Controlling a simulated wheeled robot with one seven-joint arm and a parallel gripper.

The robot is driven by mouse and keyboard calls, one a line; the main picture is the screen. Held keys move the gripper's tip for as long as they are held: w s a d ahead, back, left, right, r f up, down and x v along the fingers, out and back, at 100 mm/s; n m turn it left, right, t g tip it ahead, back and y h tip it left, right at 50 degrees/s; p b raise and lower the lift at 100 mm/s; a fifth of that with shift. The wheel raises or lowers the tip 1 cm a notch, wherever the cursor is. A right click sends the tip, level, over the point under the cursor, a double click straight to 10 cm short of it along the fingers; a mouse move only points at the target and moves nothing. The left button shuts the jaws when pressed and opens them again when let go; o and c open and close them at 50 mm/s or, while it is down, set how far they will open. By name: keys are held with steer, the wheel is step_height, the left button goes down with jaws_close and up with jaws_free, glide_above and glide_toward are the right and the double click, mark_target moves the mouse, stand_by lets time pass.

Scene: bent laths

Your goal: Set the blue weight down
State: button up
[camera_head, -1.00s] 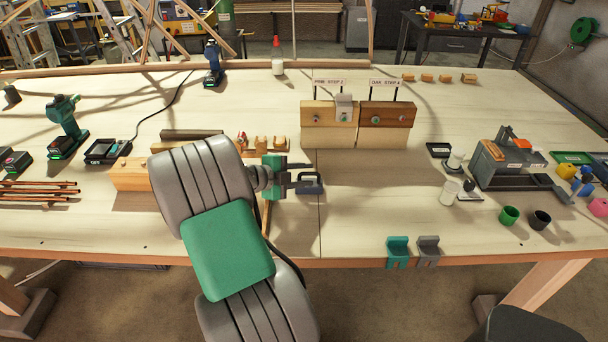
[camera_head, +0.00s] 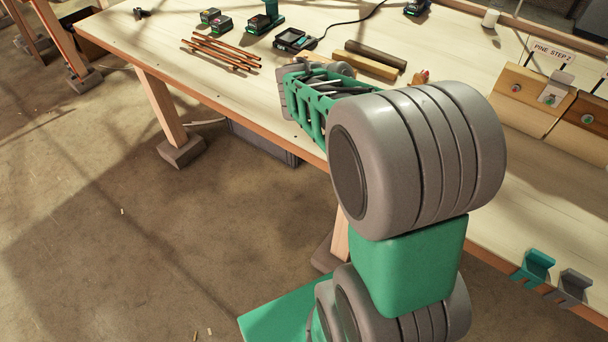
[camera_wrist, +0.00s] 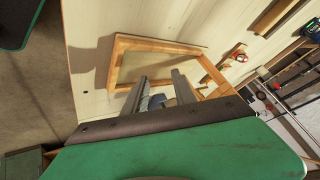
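My gripper (camera_wrist: 160,78) shows in the wrist view, its two grey fingers standing apart over the bench. A small dull-blue thing, seemingly the blue weight (camera_wrist: 157,102), sits between the fingers close to the palm. It is partly hidden, and its contact with the fingers is hard to make out. Past the fingertips is a light wooden frame (camera_wrist: 118,62) on the pale bench top, close to the bench edge.
The bench top (camera_head: 170,38) has copper-coloured rods (camera_head: 222,53), a charger (camera_head: 295,39) and wooden bars (camera_head: 364,65). Step blocks (camera_head: 535,95) stand at right. Teal (camera_head: 534,266) and grey (camera_head: 572,287) hooks sit on the front edge. Floor lies open at left.

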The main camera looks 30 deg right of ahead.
steer(key=a+n+y, duration=0.1)
steer(key=a+n, duration=0.1)
steer(key=a, duration=0.1)
steer(key=w+a+n+t+y, duration=0.1)
steer(key=a+n, duration=0.2)
steer(key=a+n+t, duration=0.1)
steer(key=a+n, duration=0.1)
steer(key=a, duration=0.1)
steer(key=shift+w+a+f+n+y, duration=0.15)
steer(key=shift+w+f+n+y, duration=0.15)
steer(key=shift+f+y, duration=0.1)
steer(key=s+a+n+y+p, duration=0.1)
steer(key=s+a+n+y, duration=0.1)
steer(key=a+n, duration=0.6)
steer(key=s+a+n+t+y, duration=0.1)
steer(key=s+a+n+y, duration=0.2)
steer(key=a+n, duration=0.5)
steer(key=shift+s+a+r+n+y+p, duration=0.3)
steer(key=shift+a+p, duration=0.1)
steer(key=shift+a, duration=1.2)
